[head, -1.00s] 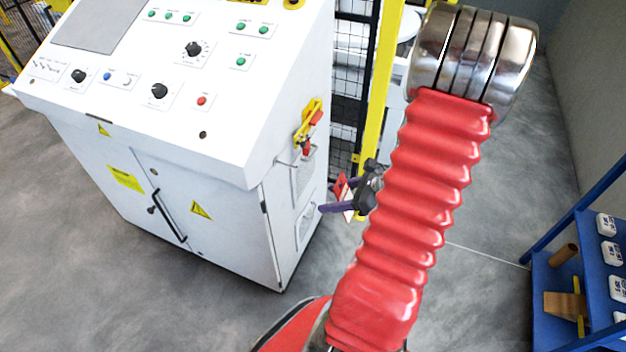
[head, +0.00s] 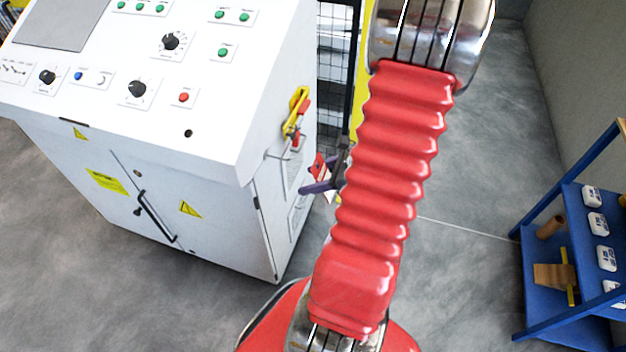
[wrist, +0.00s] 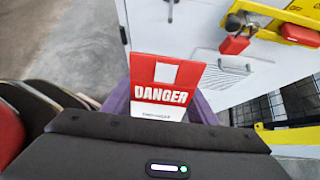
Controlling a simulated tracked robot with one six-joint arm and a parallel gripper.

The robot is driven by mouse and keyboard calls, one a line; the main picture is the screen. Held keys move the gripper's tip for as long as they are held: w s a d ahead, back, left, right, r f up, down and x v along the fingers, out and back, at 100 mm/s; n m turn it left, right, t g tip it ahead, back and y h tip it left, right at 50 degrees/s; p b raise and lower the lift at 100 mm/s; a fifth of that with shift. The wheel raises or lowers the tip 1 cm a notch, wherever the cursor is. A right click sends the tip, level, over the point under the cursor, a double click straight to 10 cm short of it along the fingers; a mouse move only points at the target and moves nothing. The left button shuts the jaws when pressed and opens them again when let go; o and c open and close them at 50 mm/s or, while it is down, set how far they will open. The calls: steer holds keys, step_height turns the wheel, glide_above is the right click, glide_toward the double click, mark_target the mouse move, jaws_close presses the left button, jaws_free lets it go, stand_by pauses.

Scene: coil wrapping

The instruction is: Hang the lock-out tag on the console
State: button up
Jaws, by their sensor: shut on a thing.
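The lock-out tag (wrist: 160,85) is a red and white card reading DANGER, with a pale square near its top. My gripper (wrist: 158,104) is shut on it, a purple finger at each side. In the head view the tag (head: 319,166) shows small and red beside the console's right side, partly hidden by my gripper (head: 322,187). The console (head: 150,180) is a white cabinet with a sloping panel.
A blue shelf rack (head: 540,290) with white boxes stands at the right. A mesh fence with a yellow post (head: 361,80) is behind the console. Grey floor (head: 465,180) is clear between console and rack.

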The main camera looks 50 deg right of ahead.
steer(key=shift+w+a+f, duration=0.25)
steer(key=shift+w+a, duration=0.3)
steer(key=shift+w, duration=0.95)
steer(key=shift+w+a+f, duration=0.3)
steer(key=shift+w+a, duration=0.2)
steer(key=shift+w, duration=0.95)
steer(key=shift+w+a+f, duration=0.25)
steer(key=shift+w+a, duration=0.3)
steer(key=shift+w, duration=0.95)
steer(key=o, duration=1.1)
steer(key=v, duration=1.3)
steer(key=shift+s+r, duration=0.2)
steer(key=shift+s, duration=0.05)
